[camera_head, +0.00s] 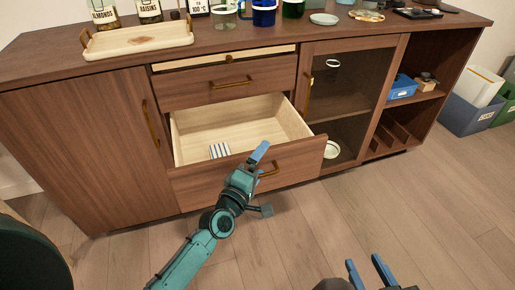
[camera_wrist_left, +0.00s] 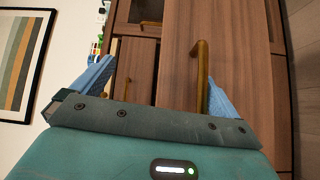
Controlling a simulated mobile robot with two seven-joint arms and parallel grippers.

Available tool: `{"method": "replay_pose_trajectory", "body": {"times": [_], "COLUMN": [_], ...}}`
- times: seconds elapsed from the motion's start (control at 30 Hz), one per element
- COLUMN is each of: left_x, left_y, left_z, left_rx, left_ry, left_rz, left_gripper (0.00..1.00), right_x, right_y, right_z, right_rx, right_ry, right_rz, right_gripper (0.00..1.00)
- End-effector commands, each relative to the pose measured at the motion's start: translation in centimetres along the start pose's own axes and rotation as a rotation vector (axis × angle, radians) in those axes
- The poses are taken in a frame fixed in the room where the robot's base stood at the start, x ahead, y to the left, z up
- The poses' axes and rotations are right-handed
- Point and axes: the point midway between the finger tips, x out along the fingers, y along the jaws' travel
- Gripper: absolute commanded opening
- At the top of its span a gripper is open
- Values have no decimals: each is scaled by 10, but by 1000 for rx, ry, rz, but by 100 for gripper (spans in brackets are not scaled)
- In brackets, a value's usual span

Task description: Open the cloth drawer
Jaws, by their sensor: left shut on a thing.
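The open drawer is the lower one in the wooden cabinet; its pale inside (camera_head: 265,115) shows, and its front (camera_head: 300,165) stands out from the cabinet. A small striped cloth (camera_head: 219,151) lies in it near the front. My left gripper (camera_head: 262,160) is at the drawer front, shut on its brass handle (camera_head: 268,169). The handle also shows in the left wrist view (camera_wrist_left: 201,75), against the blue finger on the right; the exact contact is hard to see. My right gripper (camera_head: 368,270) is open and empty over the floor, away from the cabinet.
A shut drawer (camera_head: 230,84) with a brass handle is above the open one. A glass door (camera_head: 345,95) is to the right, a wooden door (camera_head: 85,150) to the left. A tray (camera_head: 138,40), jars and mugs stand on top.

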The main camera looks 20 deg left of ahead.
Motion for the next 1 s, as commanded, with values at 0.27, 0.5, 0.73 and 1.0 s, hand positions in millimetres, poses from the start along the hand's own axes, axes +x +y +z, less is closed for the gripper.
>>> {"method": "replay_pose_trajectory", "body": {"times": [0.27, 0.5, 0.73, 1.0], "left_x": [-10, -26, -42, -61], "left_y": [8, 5, 3, 0], "left_z": [-6, -5, -5, -4], "left_rx": [13, 13, 14, 15], "left_ry": [13, 11, 10, 10], "left_rz": [16, 16, 15, 15], "left_gripper": [71, 67, 63, 58], "right_x": [-1, -1, -2, -2], "right_y": [0, 1, 1, 1], "right_z": [-4, -6, -7, -8], "right_rx": [-1, -1, -1, -1], "right_ry": [2, 3, 4, 3], "right_rz": [1, 1, 1, 1], "right_gripper": [36, 36, 36, 36]}}
